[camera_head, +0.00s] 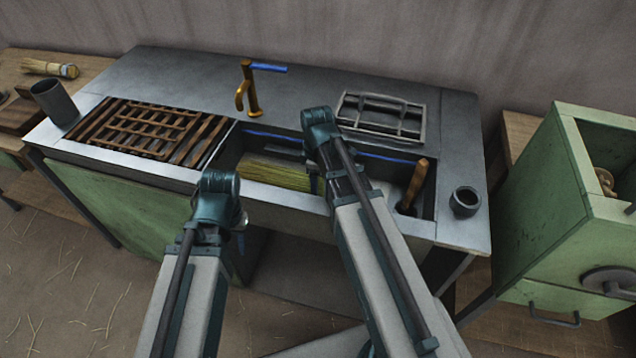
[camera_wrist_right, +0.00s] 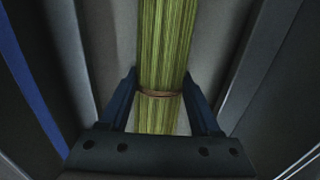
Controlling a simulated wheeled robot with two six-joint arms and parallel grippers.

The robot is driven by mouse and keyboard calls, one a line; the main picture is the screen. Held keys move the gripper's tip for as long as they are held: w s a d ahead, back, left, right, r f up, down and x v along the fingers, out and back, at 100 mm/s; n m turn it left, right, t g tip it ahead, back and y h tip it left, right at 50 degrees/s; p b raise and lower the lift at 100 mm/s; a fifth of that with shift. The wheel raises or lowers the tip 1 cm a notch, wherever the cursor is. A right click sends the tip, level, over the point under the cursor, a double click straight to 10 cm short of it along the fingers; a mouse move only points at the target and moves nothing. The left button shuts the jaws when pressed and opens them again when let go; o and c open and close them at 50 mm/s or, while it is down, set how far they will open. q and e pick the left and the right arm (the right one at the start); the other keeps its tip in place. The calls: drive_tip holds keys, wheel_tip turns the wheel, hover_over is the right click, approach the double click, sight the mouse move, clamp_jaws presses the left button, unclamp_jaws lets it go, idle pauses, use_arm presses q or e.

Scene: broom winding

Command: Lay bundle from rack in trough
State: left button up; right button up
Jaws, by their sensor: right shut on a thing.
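A green-yellow straw bundle (camera_head: 275,175) lies low inside the trough (camera_head: 285,200), left of my right arm. In the right wrist view the bundle (camera_wrist_right: 165,40) runs lengthwise between the fingers, with a thin brown tie around it. My right gripper (camera_wrist_right: 160,88) is shut on the bundle near this tie. In the head view my right wrist hides most of that gripper. My left gripper (camera_head: 240,222) hangs in front of the trough's front edge, apart from the bundle; its fingers are mostly hidden. A brown slatted rack (camera_head: 150,130) sits left of the trough, with no bundle visible on it.
A brass tap (camera_head: 250,90) with a blue lever stands behind the trough. A grey wire rack (camera_head: 382,115) lies at back right. A wooden handle (camera_head: 416,182) stands at the trough's right end, beside a dark cup (camera_head: 465,200). A grey cylinder (camera_head: 54,102) stands far left.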

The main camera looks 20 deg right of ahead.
drive_tip(key=o, duration=1.5)
wheel_tip(320, 180, up, 14)
drive_tip(key=p, duration=1.3)
drive_tip(key=shift+f+p, duration=0.1)
drive_tip(key=shift+p, duration=0.3)
drive_tip(key=s+a+m, duration=0.2)
drive_tip(key=s+a, duration=0.2)
drive_tip(key=s+a+m, duration=0.3)
drive_tip(key=s+a, duration=0.1)
drive_tip(key=a, duration=0.1)
drive_tip(key=s+a+m+h, duration=0.1)
drive_tip(key=s+a+m, duration=0.1)
drive_tip(key=s+a, duration=0.2)
drive_tip(key=shift+s+a+r, duration=0.1)
drive_tip(key=shift+a+r, duration=0.2)
